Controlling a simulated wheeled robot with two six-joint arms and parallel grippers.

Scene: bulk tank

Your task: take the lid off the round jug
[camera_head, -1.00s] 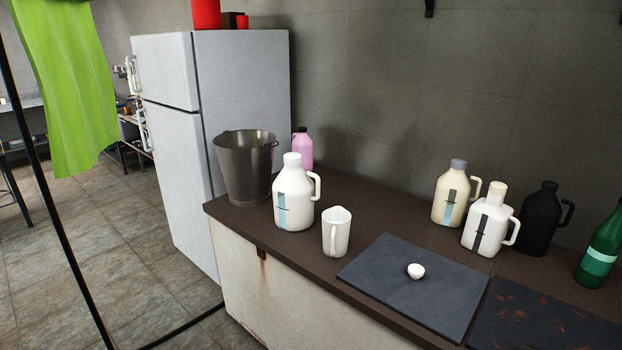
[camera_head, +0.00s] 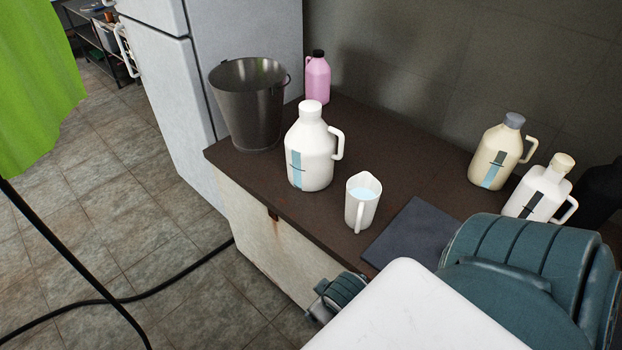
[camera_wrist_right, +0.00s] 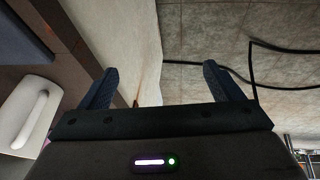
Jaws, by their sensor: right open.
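The round jug (camera_head: 312,155) is white with a blue and dark label and a side handle. It stands upright on the brown counter, its white lid (camera_head: 311,109) on top. My right arm reaches in from the lower right of the head view, in front of the counter. In the right wrist view my right gripper (camera_wrist_right: 161,86) is open, its two dark fingers apart with nothing between them. The counter's pale front and the floor lie beyond it. The gripper appears well apart from the round jug. My left gripper is not in view.
A white measuring cup (camera_head: 362,203) with bluish contents stands just right of the round jug. A metal bucket (camera_head: 247,110) and pink bottle (camera_head: 317,78) are behind it. A cream jug (camera_head: 495,155) and white jug (camera_head: 538,192) stand right. My arm partly covers a dark mat (camera_head: 408,230).

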